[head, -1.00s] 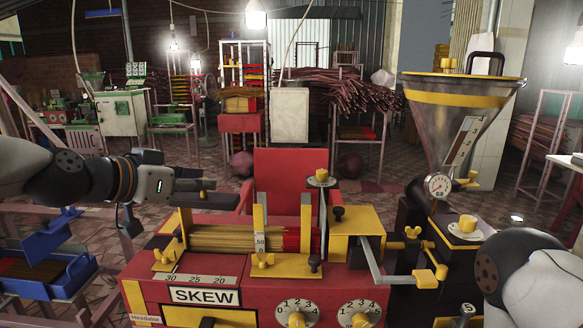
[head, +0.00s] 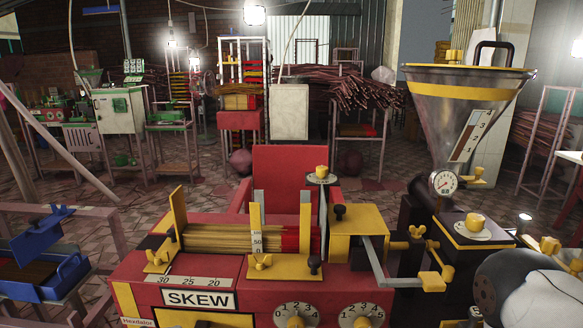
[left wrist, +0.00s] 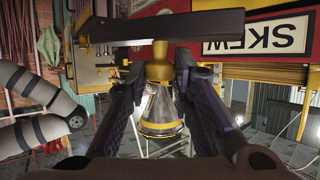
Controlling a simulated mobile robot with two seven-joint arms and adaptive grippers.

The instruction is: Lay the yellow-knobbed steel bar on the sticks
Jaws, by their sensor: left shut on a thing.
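The yellow and red-ended sticks (head: 215,238) lie side by side in the trough of the red SKEW machine (head: 130,275), between upright yellow plates. No bar lies on top of them in the head view. In the left wrist view, my left gripper (left wrist: 158,75) is shut on the yellow knob (left wrist: 157,62) of the dark steel bar (left wrist: 160,30). The bar runs crosswise beyond the fingertips, slightly tilted in the picture. The machine's SKEW plate (left wrist: 257,41) appears upside down behind it. My left gripper is outside the head view. My right gripper is not in view.
A steel hopper (head: 440,115) with a gauge stands to the right of the trough. A crank handle (head: 385,265) juts out at the machine's front right. A blue tray (head: 45,275) is at the far left. Yellow plates (head: 305,220) rise around the sticks.

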